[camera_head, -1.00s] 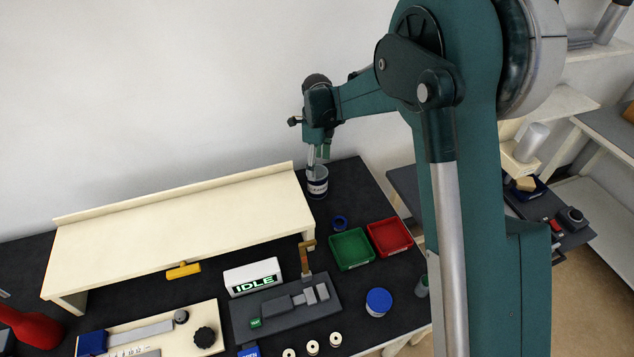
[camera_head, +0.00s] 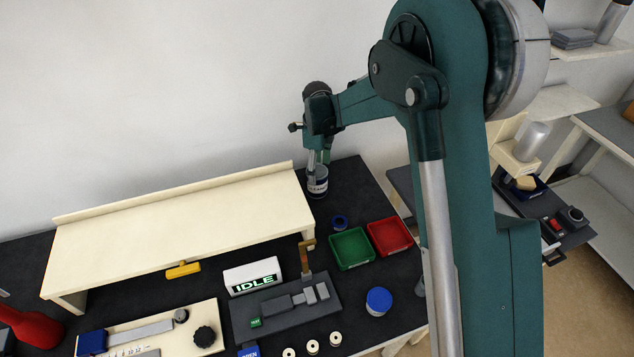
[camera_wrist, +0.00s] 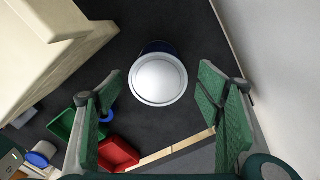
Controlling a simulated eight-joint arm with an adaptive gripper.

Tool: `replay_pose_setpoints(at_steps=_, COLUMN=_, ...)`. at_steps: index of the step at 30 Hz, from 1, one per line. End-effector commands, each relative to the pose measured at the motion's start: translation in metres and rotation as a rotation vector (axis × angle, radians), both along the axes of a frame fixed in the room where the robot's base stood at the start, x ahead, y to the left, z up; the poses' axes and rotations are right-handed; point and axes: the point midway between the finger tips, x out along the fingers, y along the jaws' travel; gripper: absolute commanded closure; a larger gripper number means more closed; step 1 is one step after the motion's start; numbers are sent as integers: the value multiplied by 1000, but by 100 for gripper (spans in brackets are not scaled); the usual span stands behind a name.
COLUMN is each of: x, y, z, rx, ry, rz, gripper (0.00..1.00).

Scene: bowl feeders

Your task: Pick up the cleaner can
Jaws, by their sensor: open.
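The cleaner can (camera_head: 317,187) stands upright on the dark bench top, beside the right end of the cream shelf. It has a pale body with a dark label band. My gripper (camera_head: 317,168) is just above it, pointing down, and partly hides its top. In the wrist view the can's round pale lid (camera_wrist: 158,80) lies between the two green finger pads of my open gripper (camera_wrist: 158,88), with a visible gap on each side. I cannot tell whether the fingertips are below the lid's rim.
The cream shelf (camera_head: 180,218) stands close left of the can, and the wall is behind. A blue ring (camera_head: 340,222), a green tray (camera_head: 351,249) and a red tray (camera_head: 390,237) lie in front. A blue-lidded tub (camera_head: 378,302) stands nearer the front edge.

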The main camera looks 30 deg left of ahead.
Motion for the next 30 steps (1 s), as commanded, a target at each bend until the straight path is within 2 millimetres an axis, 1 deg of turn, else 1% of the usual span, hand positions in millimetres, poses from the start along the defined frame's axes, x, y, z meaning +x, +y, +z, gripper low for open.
replay_pose_setpoints(at_steps=5, x=0, y=0, z=-9, rx=0, ry=0, rz=0, gripper=34)
replay_pose_setpoints(at_steps=12, x=-2, y=-2, z=-35, rx=0, ry=0, rz=0, gripper=34)
replay_pose_setpoints(at_steps=16, x=-2, y=-2, z=-47, rx=0, ry=0, rz=0, gripper=34)
replay_pose_setpoints(at_steps=20, x=-2, y=-2, z=-52, rx=0, ry=0, rz=0, gripper=34)
replay_pose_setpoints(at_steps=30, x=-2, y=-2, z=-52, rx=0, ry=0, rz=0, gripper=34)
